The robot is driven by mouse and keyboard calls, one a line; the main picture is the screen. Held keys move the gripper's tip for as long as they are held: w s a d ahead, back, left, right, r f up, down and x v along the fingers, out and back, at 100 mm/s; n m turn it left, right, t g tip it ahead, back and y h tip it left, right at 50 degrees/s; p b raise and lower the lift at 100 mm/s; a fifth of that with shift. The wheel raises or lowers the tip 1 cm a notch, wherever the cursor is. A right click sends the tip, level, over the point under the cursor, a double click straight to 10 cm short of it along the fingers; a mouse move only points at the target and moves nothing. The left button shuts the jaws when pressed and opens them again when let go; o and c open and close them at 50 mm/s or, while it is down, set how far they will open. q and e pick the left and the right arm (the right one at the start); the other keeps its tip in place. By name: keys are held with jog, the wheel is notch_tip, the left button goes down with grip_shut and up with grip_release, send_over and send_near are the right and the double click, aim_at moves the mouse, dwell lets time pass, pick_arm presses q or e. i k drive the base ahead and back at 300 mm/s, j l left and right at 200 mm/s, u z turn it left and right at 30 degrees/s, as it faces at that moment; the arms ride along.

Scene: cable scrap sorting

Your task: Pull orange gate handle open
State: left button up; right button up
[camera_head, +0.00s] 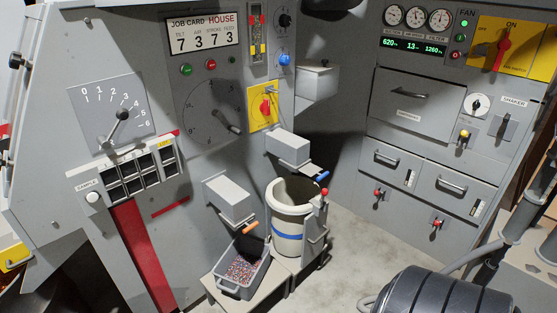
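The orange gate handle (250,228) sticks out at the lower front end of a grey chute box (229,199) on the machine wall. Under it stands a grey bin (231,288) holding small mixed reddish and grey bits. A dark opening or flap shows just below the handle, partly in shadow. A second grey chute box (288,147), higher and to the right, has a blue handle (321,176). Neither of my grippers is in view, and nothing touches the orange handle.
A pale bucket with a blue band (287,239) stands right of the bin, beside a grey post with a red knob (324,194). A dark ribbed cylinder (445,298) fills the lower right. Bare floor (350,262) lies between.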

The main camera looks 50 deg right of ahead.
aim_at(249, 227)
jog(key=z, duration=1.3)
